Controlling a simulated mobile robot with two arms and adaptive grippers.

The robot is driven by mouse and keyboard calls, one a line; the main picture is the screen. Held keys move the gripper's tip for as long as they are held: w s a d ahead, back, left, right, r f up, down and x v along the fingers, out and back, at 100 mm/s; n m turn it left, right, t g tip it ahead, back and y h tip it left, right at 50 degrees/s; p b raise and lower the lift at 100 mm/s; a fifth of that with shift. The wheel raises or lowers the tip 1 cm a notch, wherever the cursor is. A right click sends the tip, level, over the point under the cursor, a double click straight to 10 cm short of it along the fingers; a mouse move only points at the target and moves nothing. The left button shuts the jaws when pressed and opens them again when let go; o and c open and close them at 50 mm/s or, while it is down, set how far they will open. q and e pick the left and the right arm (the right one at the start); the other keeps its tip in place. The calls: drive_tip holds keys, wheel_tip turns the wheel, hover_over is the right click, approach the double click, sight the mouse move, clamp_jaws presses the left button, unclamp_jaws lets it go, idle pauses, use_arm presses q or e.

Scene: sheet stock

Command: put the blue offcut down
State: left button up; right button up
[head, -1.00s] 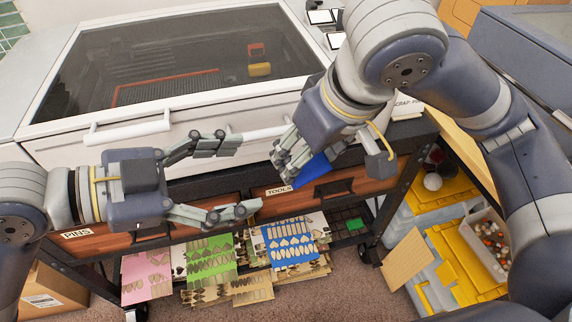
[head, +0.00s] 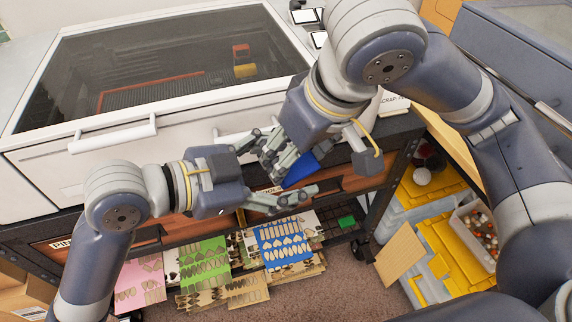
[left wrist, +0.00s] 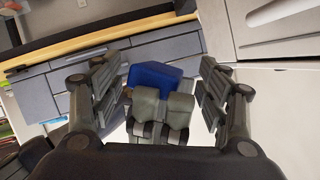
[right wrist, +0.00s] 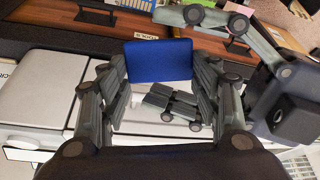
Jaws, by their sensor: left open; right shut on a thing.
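The blue offcut (head: 302,169) is a small flat blue piece held by my right gripper (head: 280,158) in front of the white machine's lower edge. In the right wrist view the offcut (right wrist: 158,60) sits between the fingertips and sticks out beyond them. My left gripper (head: 286,165) is open, with one finger above and one below the offcut in the head view. In the left wrist view the offcut (left wrist: 157,76) and the right gripper's fingertips (left wrist: 163,110) lie between the open left fingers. I cannot tell whether the left fingers touch it.
A drawer cart with wooden fronts (head: 365,178) stands below the hands. Patterned sheets in pink (head: 139,284), green (head: 204,262) and blue (head: 283,245) lie on its lower shelf. Yellow-lidded bins (head: 450,245) stand at right. The white machine (head: 100,125) fills the back.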

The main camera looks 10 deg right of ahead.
use_arm(q)
drive_tip(key=c, duration=1.2)
use_arm(e)
drive_tip(key=o, duration=1)
drive_tip(key=shift+c, duration=0.2)
use_arm(q)
drive_tip(key=c, duration=0.4)
use_arm(e)
drive_tip(key=shift+o, duration=1.2)
